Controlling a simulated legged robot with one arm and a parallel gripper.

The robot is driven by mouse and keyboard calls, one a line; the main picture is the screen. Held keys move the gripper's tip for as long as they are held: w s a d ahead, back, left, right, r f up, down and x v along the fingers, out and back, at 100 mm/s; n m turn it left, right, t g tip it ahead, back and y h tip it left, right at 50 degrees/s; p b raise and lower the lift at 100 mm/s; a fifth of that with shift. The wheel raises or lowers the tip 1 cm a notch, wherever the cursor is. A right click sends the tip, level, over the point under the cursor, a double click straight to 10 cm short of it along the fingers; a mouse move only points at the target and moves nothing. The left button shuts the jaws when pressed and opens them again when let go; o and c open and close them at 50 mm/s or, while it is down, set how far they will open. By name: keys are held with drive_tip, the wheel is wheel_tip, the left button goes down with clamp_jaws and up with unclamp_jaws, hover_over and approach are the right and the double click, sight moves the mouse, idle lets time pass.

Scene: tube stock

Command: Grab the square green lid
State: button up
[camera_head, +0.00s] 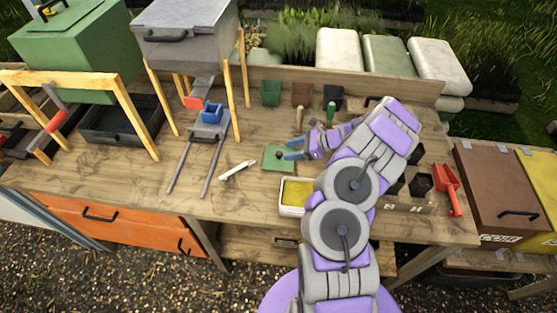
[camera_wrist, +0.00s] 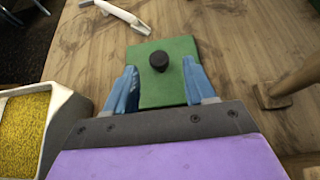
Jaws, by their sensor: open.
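The square green lid (camera_head: 276,157) lies flat on the wooden workbench. In the wrist view the green lid (camera_wrist: 180,86) has a round dark knob (camera_wrist: 159,61) on top. My gripper (camera_head: 288,149) is at the lid's right side in the head view. In the wrist view my gripper (camera_wrist: 160,82) is open, with one blue finger on each side of the lid's near part and the knob beyond the fingertips. I cannot tell whether the fingers touch the lid. The lid's nearest edge is hidden or close to the gripper's body.
A white tub of yellow grains (camera_head: 295,193) stands close in front of the lid; it is at left in the wrist view (camera_wrist: 25,125). A white-handled tool (camera_head: 237,170) lies left. Small pots (camera_head: 270,92) stand behind. A wooden-handled tool (camera_wrist: 290,82) is at right.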

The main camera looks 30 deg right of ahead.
sight(281, 153)
drive_tip(key=b+x, duration=0.1)
drive_tip(key=x, duration=0.4)
drive_tip(key=shift+a+f, duration=0.1)
drive_tip(key=shift+f, duration=0.1)
drive_tip(key=shift+w+a, duration=0.1)
drive_tip(key=shift+a, duration=0.15)
drive_tip(key=shift+d, duration=0.1)
clamp_jaws()
